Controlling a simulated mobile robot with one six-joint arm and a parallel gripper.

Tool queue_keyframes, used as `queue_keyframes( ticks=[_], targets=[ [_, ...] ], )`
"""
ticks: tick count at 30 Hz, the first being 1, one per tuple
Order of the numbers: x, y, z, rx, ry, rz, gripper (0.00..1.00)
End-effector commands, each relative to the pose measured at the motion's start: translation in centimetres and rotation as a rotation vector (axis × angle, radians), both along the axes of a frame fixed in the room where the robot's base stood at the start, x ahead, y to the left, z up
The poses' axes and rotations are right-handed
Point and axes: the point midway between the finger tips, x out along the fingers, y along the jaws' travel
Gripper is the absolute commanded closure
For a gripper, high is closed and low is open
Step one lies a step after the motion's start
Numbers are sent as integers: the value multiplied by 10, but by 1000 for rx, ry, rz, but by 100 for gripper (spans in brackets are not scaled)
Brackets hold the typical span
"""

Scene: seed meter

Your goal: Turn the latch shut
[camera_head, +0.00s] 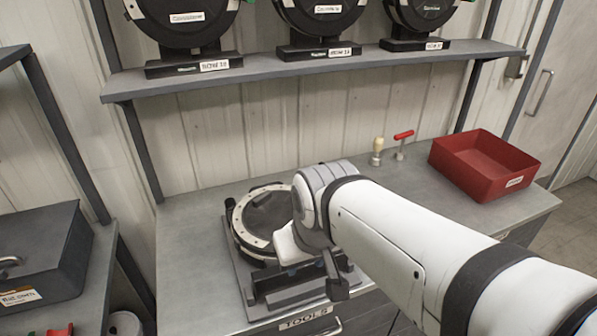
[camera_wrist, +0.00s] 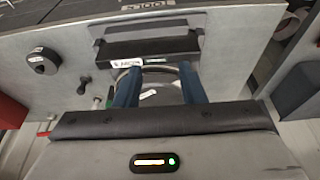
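The seed meter (camera_head: 240,225), a round black housing with a pale rim, lies on a dark stand (camera_head: 285,297) on the bench. My arm covers its right part in the head view. In the wrist view, only part of the meter's pale ring (camera_wrist: 165,78) shows between my fingers, with the stand's labelled front (camera_wrist: 155,48) beyond. My gripper (camera_wrist: 160,68) has its two blue fingers spread apart over the meter, with no object visibly clamped. I cannot make out the latch in either view; my arm and gripper cover much of that area.
A red bin (camera_head: 484,168), a red-handled tool (camera_head: 402,138) and a pale-handled tool (camera_head: 377,150) are on the bench's right side. A round black part (camera_wrist: 42,62) lies beside the stand. A shelf (camera_head: 330,66) with more meters is behind. The bench's left front is clear.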

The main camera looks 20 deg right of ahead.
Motion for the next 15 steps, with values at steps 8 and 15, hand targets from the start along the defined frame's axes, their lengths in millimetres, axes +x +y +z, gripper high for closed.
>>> queue_keyframes(
  ticks=[8, 15],
  targets=[
    [0, 0, 0, 0, -1, 0, 61],
    [30, -14, 6, 30, 31, -142, 57]
  ],
)
